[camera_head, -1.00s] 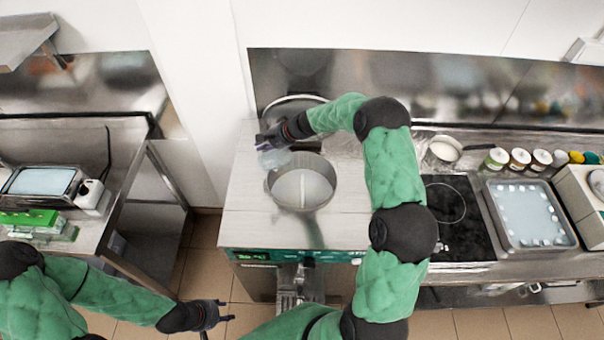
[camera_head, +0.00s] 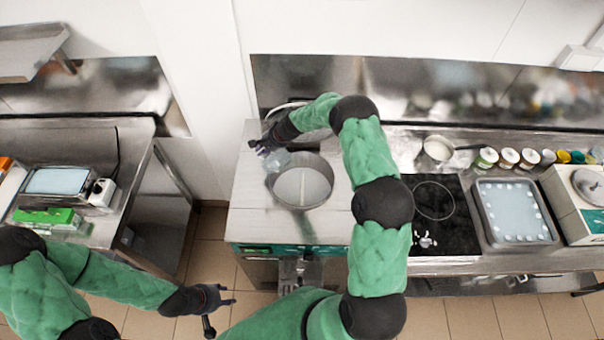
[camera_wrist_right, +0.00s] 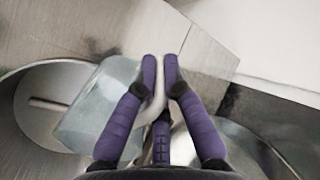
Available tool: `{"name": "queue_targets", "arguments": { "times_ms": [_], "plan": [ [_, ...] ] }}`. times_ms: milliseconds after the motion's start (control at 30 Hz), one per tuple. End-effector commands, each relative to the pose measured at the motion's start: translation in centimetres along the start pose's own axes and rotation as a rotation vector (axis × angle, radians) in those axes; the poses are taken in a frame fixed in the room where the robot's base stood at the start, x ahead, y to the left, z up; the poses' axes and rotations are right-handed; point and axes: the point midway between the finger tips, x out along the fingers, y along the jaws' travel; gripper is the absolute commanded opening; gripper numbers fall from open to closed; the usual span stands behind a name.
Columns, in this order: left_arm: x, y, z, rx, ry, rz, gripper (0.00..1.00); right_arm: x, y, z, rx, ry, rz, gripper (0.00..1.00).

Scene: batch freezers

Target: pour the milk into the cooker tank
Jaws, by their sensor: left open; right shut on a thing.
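The cooker tank (camera_head: 322,165) is a round steel opening in the counter. A pale, whitish surface with a bar across it shows inside; I cannot tell whether that is milk. My right gripper (camera_head: 264,148) is at its upper left, shut on a clear container (camera_head: 279,160) tilted at the tank's rim. I see no white milk in the container. My left gripper (camera_head: 215,298) is open and empty, low in front of the counter.
A lid (camera_head: 285,112) stands behind the tank. To the right are a black hob (camera_head: 435,205), a small pot (camera_head: 437,149), several jars (camera_head: 508,158) and a tray (camera_head: 513,240). A separate left counter holds a scale (camera_head: 57,181) and a green box (camera_head: 45,217). Floor shows between the counters.

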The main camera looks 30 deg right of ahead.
Motion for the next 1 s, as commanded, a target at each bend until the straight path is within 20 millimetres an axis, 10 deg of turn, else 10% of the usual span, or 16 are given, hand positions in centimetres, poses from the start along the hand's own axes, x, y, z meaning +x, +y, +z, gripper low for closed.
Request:
{"name": "queue_targets", "arguments": {
  "times_ms": [400, 833, 1000],
  "plan": [
    [-3.9, 1.4, 0.1, 0.000, 0.000, 0.000, 0.44, -1.9, -2.4, 0.5, -0.002, 0.010, 0.053, 0.00],
    [-3.2, 1.1, 0.1, 0.000, 0.000, 0.000, 0.44, -4.7, -5.9, 1.1, -0.002, 0.028, 0.146, 0.00],
    [-3.3, 1.2, 0.1, 0.000, 0.000, 0.000, 0.44, -2.5, -5.1, 1.1, 0.000, 0.035, 0.208, 0.00]
  ]
}}
